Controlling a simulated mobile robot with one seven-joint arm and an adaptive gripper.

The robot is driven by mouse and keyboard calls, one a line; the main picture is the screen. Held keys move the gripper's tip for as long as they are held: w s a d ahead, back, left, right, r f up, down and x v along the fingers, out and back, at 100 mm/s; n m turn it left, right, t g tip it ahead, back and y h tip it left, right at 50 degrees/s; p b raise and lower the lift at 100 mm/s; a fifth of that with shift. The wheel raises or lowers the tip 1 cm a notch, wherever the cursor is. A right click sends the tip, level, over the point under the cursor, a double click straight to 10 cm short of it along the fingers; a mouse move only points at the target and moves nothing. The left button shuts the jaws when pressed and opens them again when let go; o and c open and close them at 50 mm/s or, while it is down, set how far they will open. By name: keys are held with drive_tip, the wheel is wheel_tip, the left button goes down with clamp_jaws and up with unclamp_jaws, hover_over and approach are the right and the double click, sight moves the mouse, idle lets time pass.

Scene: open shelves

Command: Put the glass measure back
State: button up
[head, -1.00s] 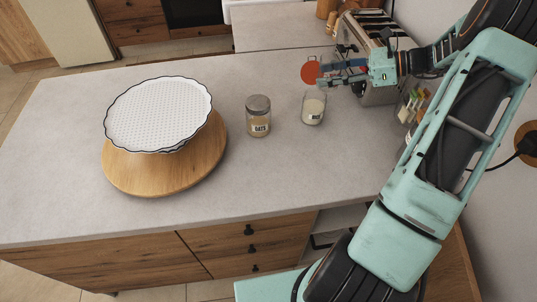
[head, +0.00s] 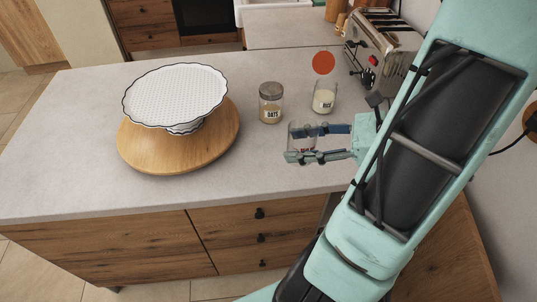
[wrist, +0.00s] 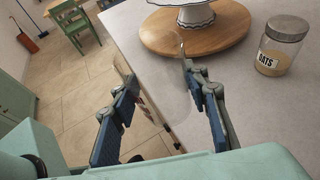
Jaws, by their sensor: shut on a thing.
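The glass measure (head: 301,137) is a clear, see-through vessel, hard to make out against the counter. My gripper (head: 296,144) is shut on it, with one finger on each side, over the counter's front right part. In the wrist view the clear glass (wrist: 168,78) shows between the fingertips of my gripper (wrist: 160,80), with the counter edge and floor seen through it. I cannot tell the gap between the glass and the counter. A flat orange-red disc (head: 323,63) lies on the counter behind the rice jar.
A rice jar (head: 325,96) and a lidded oats jar (head: 271,104) stand just behind my gripper. A white scalloped cake stand (head: 175,95) sits on a round wooden board (head: 150,150) at left. A toaster (head: 385,55) stands at back right. The counter front (head: 260,185) is clear.

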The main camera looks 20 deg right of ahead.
drive_tip(key=w+f, duration=0.3)
drive_tip(key=w, duration=0.1)
drive_tip(key=w+d+f, duration=0.1)
drive_tip(key=w+f, duration=0.1)
drive_tip(key=w, duration=0.2)
drive_tip(key=w+f, duration=0.3)
drive_tip(key=w, duration=0.1)
drive_tip(key=shift+w+d+f+p, duration=0.25)
drive_tip(key=shift+w+f+p, duration=0.05)
drive_tip(key=shift+p, duration=0.1)
drive_tip(key=shift+w+f, duration=0.55)
drive_tip(key=shift+f, duration=0.15)
drive_tip(key=shift+d+f, duration=0.1)
drive_tip(key=shift+f, duration=1.4)
drive_tip(key=shift+f, duration=0.2)
drive_tip(key=o, duration=1.3)
drive_tip(key=shift+c, duration=0.2)
drive_tip(key=shift+r, duration=0.1)
